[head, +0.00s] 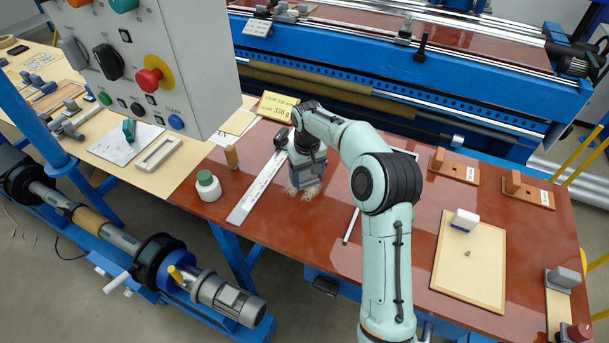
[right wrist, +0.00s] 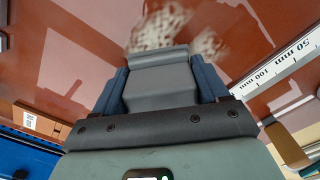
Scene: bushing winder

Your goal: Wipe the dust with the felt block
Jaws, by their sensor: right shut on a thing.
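My right gripper (head: 306,188) is over the reddish-brown table (head: 260,210), pointing down. In the right wrist view its two blue-grey fingers (right wrist: 160,85) are shut on a grey block, the felt block (right wrist: 160,78). The pale, speckled dust (right wrist: 160,25) lies on the table just beyond the block's edge, with a second patch (right wrist: 208,45) to its right. In the head view the dust (head: 292,190) shows around the gripper's lower end. Whether the block touches the table is hard to tell. My left gripper is not in view.
A steel ruler (head: 258,188) lies just left of the gripper. A white jar with a green lid (head: 208,186) and a wooden peg (head: 231,157) stand farther left. A tan board (head: 445,265) with a white block (head: 464,220) is at right. A control panel (head: 150,60) hangs at upper left.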

